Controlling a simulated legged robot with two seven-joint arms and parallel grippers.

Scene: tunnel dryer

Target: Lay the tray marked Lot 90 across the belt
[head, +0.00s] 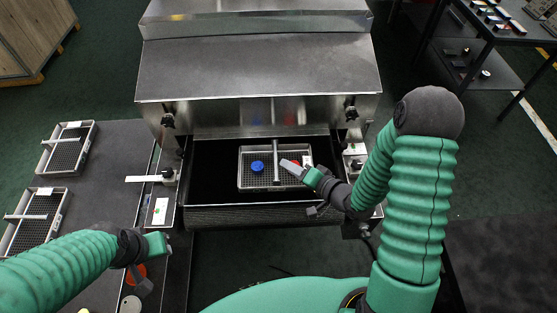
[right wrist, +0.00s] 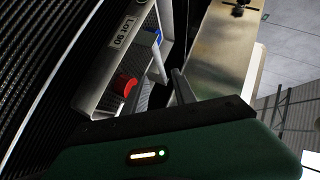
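A wire-mesh tray (head: 246,182) lies on the dark belt (head: 212,180) at the dryer mouth, its long side running left to right. My right gripper (head: 288,166) is over the tray's right half, beside the bar. Its fingers (right wrist: 158,92) look apart, with nothing clearly between them. My left gripper (head: 164,245) is low at left, away from the tray; its opening is unclear.
Two more mesh trays (head: 89,140) (head: 61,222) lie on the dark table (head: 115,165) at left. The steel dryer hood (head: 255,70) stands behind the belt. Side plates (head: 160,205) flank the belt. A rack with small items (head: 500,42) stands far right.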

